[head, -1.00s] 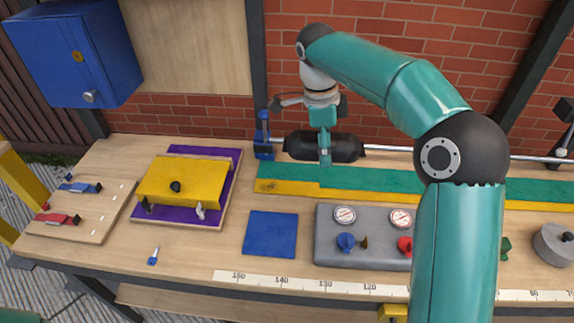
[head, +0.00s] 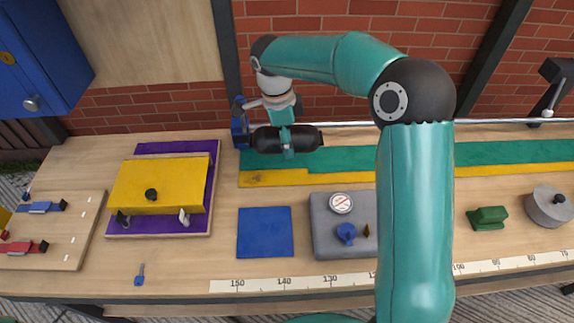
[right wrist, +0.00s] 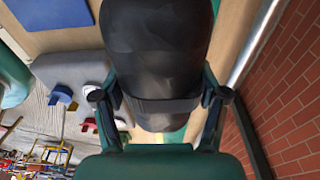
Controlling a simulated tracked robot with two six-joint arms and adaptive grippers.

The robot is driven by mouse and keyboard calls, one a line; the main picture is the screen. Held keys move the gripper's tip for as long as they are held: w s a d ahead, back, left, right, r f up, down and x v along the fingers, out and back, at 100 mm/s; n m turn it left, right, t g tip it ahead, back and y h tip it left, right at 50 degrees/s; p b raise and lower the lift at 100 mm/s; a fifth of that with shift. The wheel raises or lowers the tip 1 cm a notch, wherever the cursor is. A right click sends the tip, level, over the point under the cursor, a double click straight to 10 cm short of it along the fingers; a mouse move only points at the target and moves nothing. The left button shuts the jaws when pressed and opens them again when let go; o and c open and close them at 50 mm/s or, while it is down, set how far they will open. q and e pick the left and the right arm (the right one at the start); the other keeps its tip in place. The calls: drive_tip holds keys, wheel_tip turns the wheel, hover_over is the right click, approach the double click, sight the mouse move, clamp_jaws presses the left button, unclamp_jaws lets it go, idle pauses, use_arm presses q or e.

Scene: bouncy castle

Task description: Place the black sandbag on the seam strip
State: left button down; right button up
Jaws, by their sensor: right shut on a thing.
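The black sandbag (head: 304,139) is a dark rounded roll with a strap around its middle. My right gripper (head: 288,152) is shut on that strap, and the bag lies crosswise in it. The bag fills the upper middle of the right wrist view (right wrist: 155,50), with the fingers (right wrist: 160,108) on either side of the strap. The seam strip (head: 345,160) is a long green band with a yellow front edge. The bag overlaps the green band's left end in the head view; I cannot tell whether it touches. My left gripper is not in view.
A metal rail (head: 352,124) with a blue bracket (head: 240,125) runs behind the strip. In front are a blue mat (head: 265,232) and a grey gauge panel (head: 325,240). A yellow box (head: 160,182) stands on a purple board at left. My right arm hides part of the bench.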

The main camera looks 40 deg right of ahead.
sight(290, 174)
wheel_tip(290, 174, down, 10)
drive_tip(key=shift+f, duration=0.1)
idle(0.4)
drive_tip(key=o, duration=1.8)
drive_tip(key=shift+s, duration=0.1)
drive_tip(key=shift+p, duration=0.3)
drive_tip(key=r, duration=0.4)
drive_tip(key=a+r, duration=0.1)
drive_tip(key=r, duration=0.3)
drive_tip(key=w+r, duration=0.1)
drive_tip(key=r, duration=0.3)
drive_tip(key=shift+a, duration=0.3)
